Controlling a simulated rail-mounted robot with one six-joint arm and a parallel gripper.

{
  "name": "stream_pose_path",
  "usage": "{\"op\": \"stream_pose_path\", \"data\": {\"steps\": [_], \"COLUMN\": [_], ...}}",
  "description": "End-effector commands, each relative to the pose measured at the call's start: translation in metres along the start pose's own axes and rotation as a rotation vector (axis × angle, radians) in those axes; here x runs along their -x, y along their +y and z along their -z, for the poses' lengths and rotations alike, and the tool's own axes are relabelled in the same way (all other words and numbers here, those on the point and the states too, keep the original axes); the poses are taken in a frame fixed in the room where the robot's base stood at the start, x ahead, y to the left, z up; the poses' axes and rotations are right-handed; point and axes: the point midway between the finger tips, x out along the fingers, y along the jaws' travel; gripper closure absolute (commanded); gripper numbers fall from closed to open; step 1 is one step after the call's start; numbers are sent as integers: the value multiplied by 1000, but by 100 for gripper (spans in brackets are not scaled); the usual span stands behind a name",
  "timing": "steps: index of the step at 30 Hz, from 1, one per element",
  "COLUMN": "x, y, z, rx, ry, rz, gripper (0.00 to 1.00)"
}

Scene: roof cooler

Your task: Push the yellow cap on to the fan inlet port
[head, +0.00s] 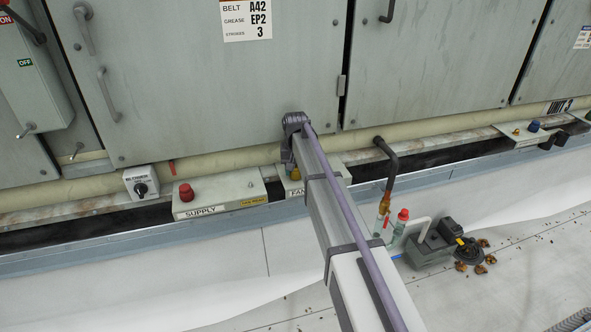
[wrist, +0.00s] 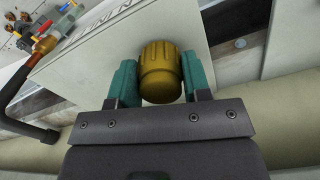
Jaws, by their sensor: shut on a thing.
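The yellow cap (wrist: 160,66), ribbed around its side, is between the two teal fingers of my gripper (wrist: 158,76) in the wrist view. My gripper is shut on it. The cap is at the pale face of the fan box (wrist: 215,22), which also shows in the head view (head: 300,190) with part of its FAN label beside my arm. The fan inlet port is hidden behind the cap. I cannot tell whether the cap is seated or only near it. In the head view, my arm covers most of the gripper; a small yellow patch shows there (head: 295,174).
The supply box (head: 220,195) with a red cap (head: 186,192) stands left of the fan box. A beige pipe (head: 235,160) runs behind, below the cabinet doors (head: 200,85).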

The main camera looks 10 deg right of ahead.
Motion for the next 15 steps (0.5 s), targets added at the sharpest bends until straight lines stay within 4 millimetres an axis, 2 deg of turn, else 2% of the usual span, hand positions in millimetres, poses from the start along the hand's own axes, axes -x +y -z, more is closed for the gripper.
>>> {"op": "stream_pose_path", "data": {"steps": [7, 8, 10, 15], "x": [-6, -5, -5, -5], "y": [0, 0, 0, 0], "z": [0, 0, 0, 0], "rx": [0, 0, 0, 0], "ry": [0, 0, 0, 0], "rz": [0, 0, 0, 0], "gripper": [78, 53, 46, 45]}}
